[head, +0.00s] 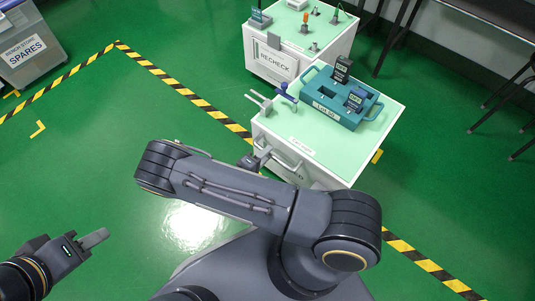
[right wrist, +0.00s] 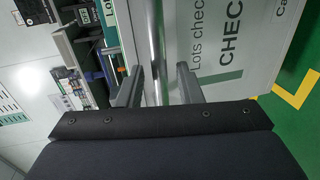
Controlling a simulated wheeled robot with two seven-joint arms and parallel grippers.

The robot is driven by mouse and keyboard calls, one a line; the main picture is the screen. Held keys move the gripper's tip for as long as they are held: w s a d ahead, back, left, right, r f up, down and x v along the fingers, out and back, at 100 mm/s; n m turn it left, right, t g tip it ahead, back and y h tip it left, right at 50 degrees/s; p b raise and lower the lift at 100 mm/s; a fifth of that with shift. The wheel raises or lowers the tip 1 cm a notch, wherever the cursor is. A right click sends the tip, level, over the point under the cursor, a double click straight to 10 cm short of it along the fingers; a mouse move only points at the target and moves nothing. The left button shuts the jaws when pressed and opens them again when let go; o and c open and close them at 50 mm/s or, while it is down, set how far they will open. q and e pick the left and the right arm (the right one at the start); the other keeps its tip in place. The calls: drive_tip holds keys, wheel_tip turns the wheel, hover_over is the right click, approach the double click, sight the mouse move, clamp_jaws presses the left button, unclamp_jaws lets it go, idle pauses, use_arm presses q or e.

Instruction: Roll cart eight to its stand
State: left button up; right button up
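A white cart (head: 385,112) with a pale green top stands right of centre in the head view. Its number is not legible. A metal handle bar (head: 290,160) runs along its near side. My right gripper (head: 258,156) is at this handle, partly hidden by my arm. In the right wrist view, the bar (right wrist: 155,45) passes between its two spread fingers (right wrist: 158,82), with gaps visible; the cart's panel (right wrist: 230,50) reads "Lots check". My left gripper (head: 92,241) is low at the left, away from the cart; its finger spacing is unclear. Yellow floor corner marks (head: 38,130) show at the left.
A teal tray (head: 322,108) with dark testers sits on the cart top. A second white cart (head: 270,62) marked "RECHECK" stands behind. A grey "SPARES" bin (head: 30,60) is top left. Striped tape (head: 180,90) crosses the floor. Green floor (head: 100,150) is clear at left.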

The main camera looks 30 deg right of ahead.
drive_tip(key=shift+w+d+f, duration=0.15)
drive_tip(key=shift+w+d, duration=0.1)
drive_tip(key=shift+d, duration=0.4)
clamp_jaws()
drive_tip(key=shift+d, duration=0.1)
